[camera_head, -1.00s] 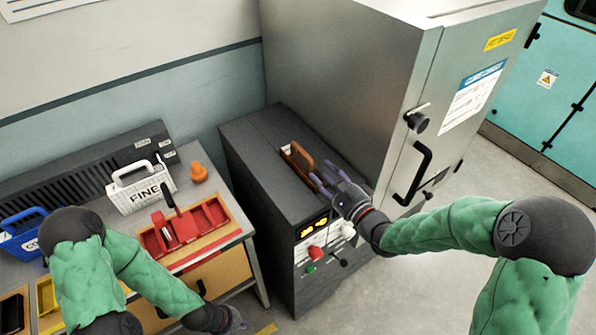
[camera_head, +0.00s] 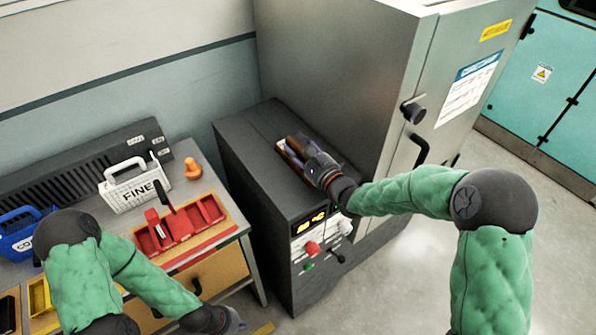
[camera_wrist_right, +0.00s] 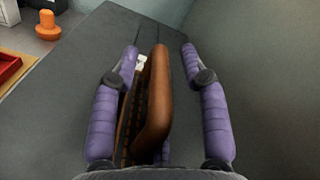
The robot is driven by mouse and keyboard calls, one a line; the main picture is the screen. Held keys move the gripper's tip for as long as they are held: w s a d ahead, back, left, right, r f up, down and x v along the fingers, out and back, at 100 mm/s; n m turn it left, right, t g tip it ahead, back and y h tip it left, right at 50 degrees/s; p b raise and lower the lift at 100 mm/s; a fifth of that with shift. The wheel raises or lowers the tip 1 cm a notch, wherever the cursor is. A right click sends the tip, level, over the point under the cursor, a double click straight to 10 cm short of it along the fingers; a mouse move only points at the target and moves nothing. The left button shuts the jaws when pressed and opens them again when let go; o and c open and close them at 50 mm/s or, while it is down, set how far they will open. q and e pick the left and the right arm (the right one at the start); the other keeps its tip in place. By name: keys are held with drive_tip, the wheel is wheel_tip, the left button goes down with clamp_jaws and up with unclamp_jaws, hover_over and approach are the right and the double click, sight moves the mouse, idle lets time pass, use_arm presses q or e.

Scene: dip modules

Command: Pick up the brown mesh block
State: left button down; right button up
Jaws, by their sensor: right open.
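The brown mesh block (camera_wrist_right: 152,100) sits in a slot in the top of the dark cabinet. Its upper part shows in the head view (camera_head: 293,149), partly covered by my right gripper. My right gripper (camera_head: 292,146) is over the cabinet top. In the right wrist view, its two purple fingers (camera_wrist_right: 160,48) are open, one on each side of the block, with a visible gap on the right side. The left finger is close to the block; I cannot tell if it touches. My left gripper (camera_head: 236,322) is low at the bottom edge, its fingers mostly hidden.
The tall grey metal cabinet (camera_head: 345,75) stands close behind and right of my right gripper. On the bench at left are a white FINE basket (camera_head: 133,190), a red tray (camera_head: 205,213), an orange knob (camera_head: 192,169) and a blue basket (camera_head: 22,240).

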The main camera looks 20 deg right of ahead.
drive_tip(key=shift+c, duration=0.3)
clamp_jaws()
drive_tip(key=shift+r, duration=0.1)
